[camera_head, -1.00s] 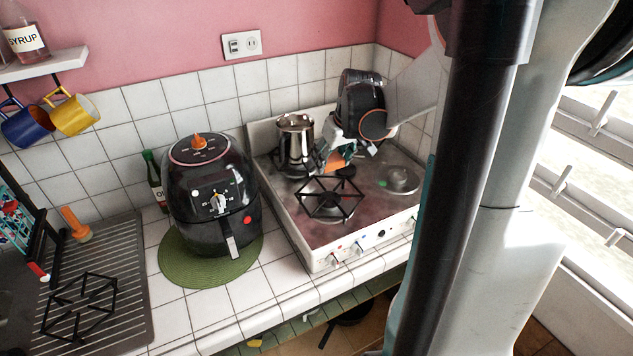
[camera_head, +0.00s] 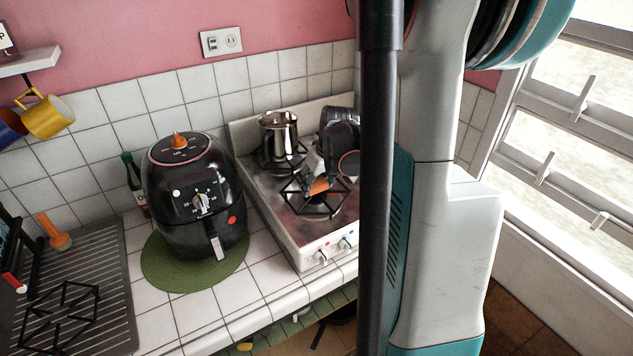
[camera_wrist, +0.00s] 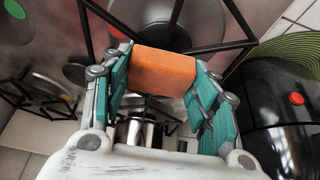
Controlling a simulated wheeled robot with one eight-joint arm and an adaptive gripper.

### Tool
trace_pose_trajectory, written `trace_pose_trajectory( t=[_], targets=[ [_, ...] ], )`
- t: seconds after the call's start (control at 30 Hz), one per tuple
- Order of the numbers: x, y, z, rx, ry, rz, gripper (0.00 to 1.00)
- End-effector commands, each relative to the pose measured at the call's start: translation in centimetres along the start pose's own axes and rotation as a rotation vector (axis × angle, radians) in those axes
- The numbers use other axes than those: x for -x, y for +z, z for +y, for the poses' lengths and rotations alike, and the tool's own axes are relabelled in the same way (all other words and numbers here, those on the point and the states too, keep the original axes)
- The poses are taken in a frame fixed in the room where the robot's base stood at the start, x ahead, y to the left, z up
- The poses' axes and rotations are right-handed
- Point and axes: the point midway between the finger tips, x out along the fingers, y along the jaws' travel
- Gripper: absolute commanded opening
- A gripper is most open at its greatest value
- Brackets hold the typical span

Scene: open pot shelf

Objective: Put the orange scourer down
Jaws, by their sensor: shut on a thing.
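The orange scourer (camera_wrist: 165,70) is a block held between the teal finger pads of my gripper (camera_wrist: 160,80) in the wrist view. In the head view my gripper (camera_head: 318,180) is over the stove, and a small orange patch of the scourer (camera_head: 319,186) shows at its tip. The scourer appears just above or at a black burner grate (camera_wrist: 215,45); I cannot tell if it touches. Part of the arm is hidden behind my dark column.
The white stove (camera_head: 320,243) has a steel pot (camera_head: 279,135) at its back left. A black air fryer (camera_head: 195,190) stands on a green mat (camera_head: 160,276) to the left. A drying tray (camera_head: 112,290) with a loose grate lies at far left.

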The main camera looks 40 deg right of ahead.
Motion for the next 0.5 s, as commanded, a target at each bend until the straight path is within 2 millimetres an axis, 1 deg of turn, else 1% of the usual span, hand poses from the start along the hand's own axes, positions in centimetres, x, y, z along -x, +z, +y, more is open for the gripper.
trace_pose_trajectory(
  t=[0.4, 0.5],
  targets=[
    [-1.2, 0.5, 0.0, 0.000, 0.000, -0.001, 0.28],
    [-1.2, 0.6, 0.0, 0.000, -0.001, -0.003, 0.28]
  ],
)
